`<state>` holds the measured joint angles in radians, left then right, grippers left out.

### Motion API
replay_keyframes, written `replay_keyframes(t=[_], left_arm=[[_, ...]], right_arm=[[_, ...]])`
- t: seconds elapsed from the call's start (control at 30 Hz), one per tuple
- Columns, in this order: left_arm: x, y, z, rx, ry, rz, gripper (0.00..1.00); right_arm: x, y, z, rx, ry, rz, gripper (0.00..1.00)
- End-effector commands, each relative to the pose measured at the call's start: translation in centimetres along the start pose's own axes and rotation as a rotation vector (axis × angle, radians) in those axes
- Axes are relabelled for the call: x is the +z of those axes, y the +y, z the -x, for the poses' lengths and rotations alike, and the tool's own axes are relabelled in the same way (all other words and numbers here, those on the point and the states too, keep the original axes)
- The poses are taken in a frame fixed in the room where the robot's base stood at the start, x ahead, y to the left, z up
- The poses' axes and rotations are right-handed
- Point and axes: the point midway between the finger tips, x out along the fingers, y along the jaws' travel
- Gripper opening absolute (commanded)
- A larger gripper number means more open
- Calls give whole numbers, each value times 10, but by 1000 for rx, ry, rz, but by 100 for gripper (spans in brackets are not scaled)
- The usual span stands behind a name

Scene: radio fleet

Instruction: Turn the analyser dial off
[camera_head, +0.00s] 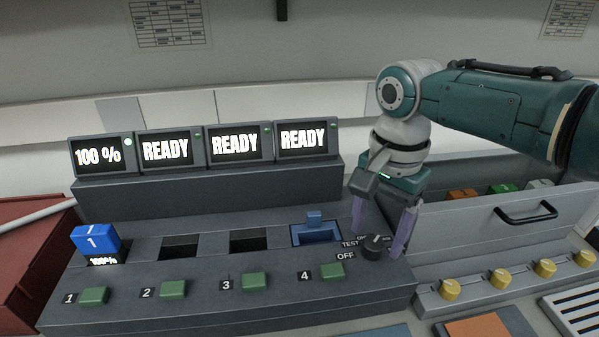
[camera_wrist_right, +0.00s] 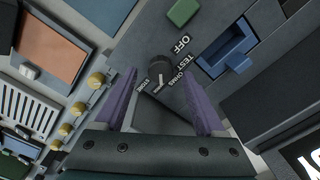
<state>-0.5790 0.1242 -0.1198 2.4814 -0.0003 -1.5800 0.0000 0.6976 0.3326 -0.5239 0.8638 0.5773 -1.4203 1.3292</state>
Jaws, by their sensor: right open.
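The analyser dial (camera_head: 373,249) is a dark round knob at the right end of the grey console, with OFF and TEST labels on its left. In the right wrist view the dial (camera_wrist_right: 158,66) shows with OFF, TEST, OHMS and STORE labels around it. Its pale mark seems to point away from OFF, towards the labels beyond TEST; the exact setting is hard to read. My right gripper (camera_head: 379,244) is open, its purple fingers pointing down on either side of the dial, with gaps visible between them and it. My left gripper is not in view.
The console's slot 4 (camera_head: 316,233), with a blue cradle, lies just left of the dial, above a green button (camera_head: 332,271). A blue block marked 1 (camera_head: 95,239) sits in slot 1. Yellow knobs (camera_head: 450,290) and a grey drawer (camera_head: 520,225) are to the right.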

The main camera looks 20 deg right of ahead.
Motion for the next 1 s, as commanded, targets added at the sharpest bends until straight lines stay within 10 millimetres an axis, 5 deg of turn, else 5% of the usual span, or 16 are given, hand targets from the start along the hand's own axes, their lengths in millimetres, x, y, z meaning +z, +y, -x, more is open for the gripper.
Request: replay_keyframes(t=[0.13,0.43,1.0], left_arm=[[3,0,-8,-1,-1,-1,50],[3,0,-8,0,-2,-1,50],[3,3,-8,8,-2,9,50]], right_arm=[[0,0,-16,1,-1,0,72],[0,0,-17,-1,0,2,72],[0,0,-17,0,0,1,9]])
